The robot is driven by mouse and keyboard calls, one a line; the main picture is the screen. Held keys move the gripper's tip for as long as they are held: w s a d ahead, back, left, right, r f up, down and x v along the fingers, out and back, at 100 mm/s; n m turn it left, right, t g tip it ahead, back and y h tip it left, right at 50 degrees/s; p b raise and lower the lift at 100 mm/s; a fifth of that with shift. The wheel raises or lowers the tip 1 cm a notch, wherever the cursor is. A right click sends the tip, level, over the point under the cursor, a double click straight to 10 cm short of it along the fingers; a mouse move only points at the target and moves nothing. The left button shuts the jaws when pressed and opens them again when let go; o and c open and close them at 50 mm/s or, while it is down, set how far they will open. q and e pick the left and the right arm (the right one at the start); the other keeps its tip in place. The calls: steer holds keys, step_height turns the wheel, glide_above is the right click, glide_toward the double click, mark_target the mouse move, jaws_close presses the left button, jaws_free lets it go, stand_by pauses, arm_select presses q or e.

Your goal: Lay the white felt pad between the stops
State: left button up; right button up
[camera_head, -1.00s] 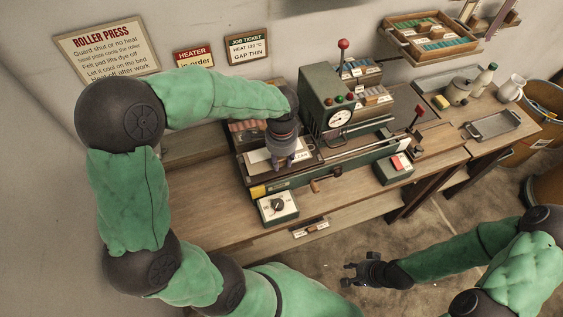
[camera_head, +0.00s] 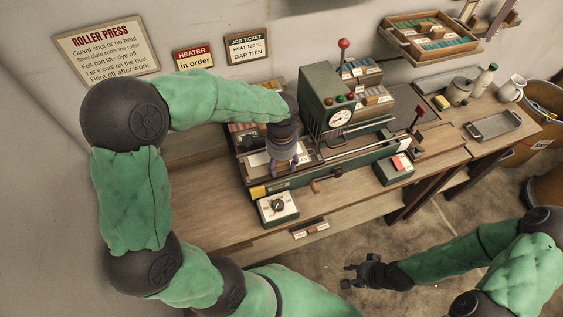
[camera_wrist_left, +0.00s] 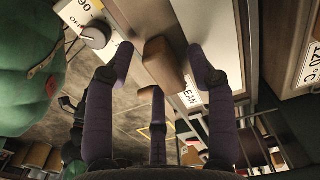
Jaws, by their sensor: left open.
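A white, flat piece that looks like the felt pad (camera_head: 257,161) lies on the left end of the press bed (camera_head: 300,180), partly hidden by my left gripper. My left gripper (camera_head: 283,174) is over the bed, fingers pointing down, open. A pale flat surface (camera_wrist_left: 205,25) shows behind the right finger. The stops cannot be made out. My right gripper (camera_head: 350,276) is away from the bench, apparently open and empty.
The green press housing (camera_head: 325,95) with a dial stands right of my left gripper. A dial box (camera_head: 277,207) and a red-switch box (camera_head: 396,170) sit at the front. A grey tray (camera_head: 493,125) and jars are at the right. The bench's front left is bare.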

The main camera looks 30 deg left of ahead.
arm_select(q)
steer(key=shift+r, duration=0.1)
steer(key=shift+r, duration=0.3)
step_height(320, 180, up, 12)
steer(key=p, duration=0.3)
steer(key=shift+f, duration=0.1)
